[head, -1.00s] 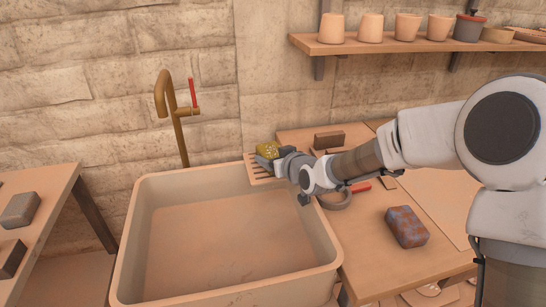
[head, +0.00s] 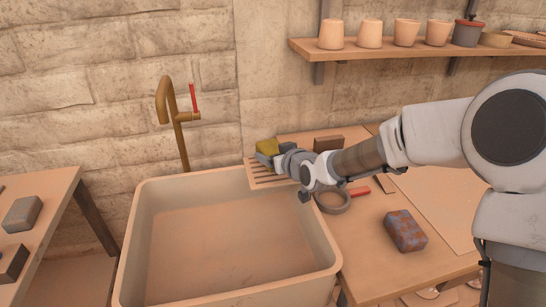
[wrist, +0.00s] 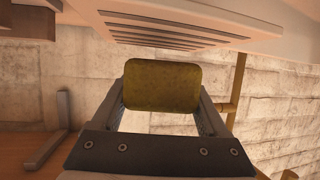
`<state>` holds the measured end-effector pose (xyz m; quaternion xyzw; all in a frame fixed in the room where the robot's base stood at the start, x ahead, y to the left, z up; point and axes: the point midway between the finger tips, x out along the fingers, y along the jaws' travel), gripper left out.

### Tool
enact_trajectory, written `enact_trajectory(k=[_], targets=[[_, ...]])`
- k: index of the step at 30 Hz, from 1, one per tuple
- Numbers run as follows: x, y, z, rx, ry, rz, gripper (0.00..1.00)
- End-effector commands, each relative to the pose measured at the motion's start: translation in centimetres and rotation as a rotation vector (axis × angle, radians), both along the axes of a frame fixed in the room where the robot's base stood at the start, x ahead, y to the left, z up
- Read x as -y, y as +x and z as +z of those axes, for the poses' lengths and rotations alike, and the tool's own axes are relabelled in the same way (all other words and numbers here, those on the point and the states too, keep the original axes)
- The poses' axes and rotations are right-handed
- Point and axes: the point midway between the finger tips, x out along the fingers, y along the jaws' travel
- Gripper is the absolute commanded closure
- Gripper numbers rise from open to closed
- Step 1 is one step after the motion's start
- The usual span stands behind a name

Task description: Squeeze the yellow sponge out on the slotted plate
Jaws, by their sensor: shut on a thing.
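The yellow sponge (head: 267,146) is between the fingers of my gripper (head: 271,155), at the back right corner of the sink. In the wrist view the sponge (wrist: 163,86) fills the gap between both fingers of my gripper (wrist: 162,100), which is shut on it. The slotted plate (head: 262,180) lies across the sink's back right corner. In the wrist view the slotted plate (wrist: 240,25) shows beyond the sponge with a visible gap. The sponge appears held just above the plate.
The sink (head: 150,215) is empty, with a brass tap (head: 178,130) behind it. On the right table are a mottled blue-brown block (head: 405,230), a grey ring (head: 333,202) and a dark brown block (head: 328,143). Pots stand on the shelf (head: 400,42) above.

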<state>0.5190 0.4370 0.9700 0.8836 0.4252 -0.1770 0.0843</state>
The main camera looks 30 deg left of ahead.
Motion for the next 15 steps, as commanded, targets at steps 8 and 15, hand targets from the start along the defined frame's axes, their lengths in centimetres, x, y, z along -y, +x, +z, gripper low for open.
enact_trajectory(k=[8, 15], targets=[[0.0, 0.0, 2.6, 0.004, 0.001, 0.000, 0.76], [0.0, 0.0, 4.3, 0.003, 0.001, 0.001, 0.76]])
